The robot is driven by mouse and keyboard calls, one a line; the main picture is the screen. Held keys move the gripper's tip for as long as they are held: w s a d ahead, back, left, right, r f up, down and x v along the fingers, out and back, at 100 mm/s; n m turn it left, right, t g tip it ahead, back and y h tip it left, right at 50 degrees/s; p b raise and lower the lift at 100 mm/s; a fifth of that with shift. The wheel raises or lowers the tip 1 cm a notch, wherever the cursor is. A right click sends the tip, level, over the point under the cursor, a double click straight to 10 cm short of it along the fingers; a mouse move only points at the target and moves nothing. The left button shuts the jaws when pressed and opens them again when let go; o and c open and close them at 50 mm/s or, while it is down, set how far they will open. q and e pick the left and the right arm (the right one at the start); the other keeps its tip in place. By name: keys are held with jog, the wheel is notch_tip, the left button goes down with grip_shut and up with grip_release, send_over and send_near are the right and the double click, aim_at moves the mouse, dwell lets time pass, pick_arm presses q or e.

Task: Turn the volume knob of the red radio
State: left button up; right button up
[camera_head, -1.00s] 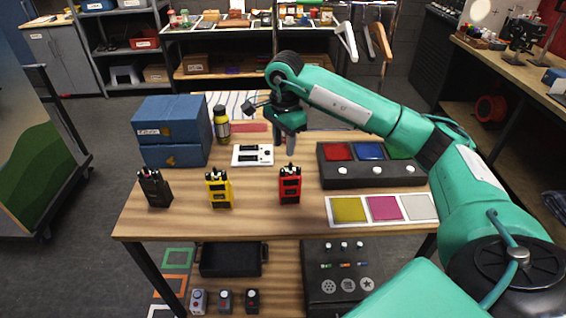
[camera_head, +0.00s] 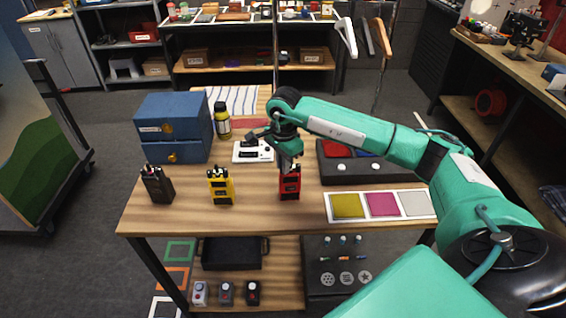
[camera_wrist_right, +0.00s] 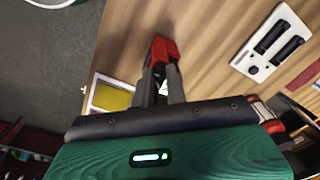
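The red radio (camera_head: 290,187) stands upright at the middle of the table's front part. My right gripper (camera_head: 290,166) points down at the top of this radio and hides its knob and upper part. In the right wrist view, the two dark fingers (camera_wrist_right: 163,85) lie close together, and the red radio (camera_wrist_right: 161,48) shows at their tips. Whether they grip the knob, touch it or stay just clear of it I cannot tell. A yellow radio (camera_head: 221,187) and a black radio (camera_head: 157,185) stand to the left. My left gripper is not in view.
A white switch panel (camera_head: 253,152) lies behind the radios. Blue drawers (camera_head: 172,125) and a yellow bottle (camera_head: 222,122) stand at the back left. A dark button box (camera_head: 371,172) and a colour-patch board (camera_head: 381,205) lie to the right. The front left tabletop is clear.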

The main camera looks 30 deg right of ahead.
grip_shut()
jog(key=shift+f+m+b, duration=0.2)
jog(key=shift+m+b, duration=0.8)
jog(key=shift+b, duration=0.2)
jog(key=shift+m+b, duration=0.7)
jog(key=shift+m, duration=0.2)
jog(key=m+b, duration=0.2)
jog(key=m, duration=0.1)
jog(key=shift+r+m+b, duration=0.2)
jog(key=shift+m+b, duration=0.4)
jog(key=shift+m, duration=0.9)
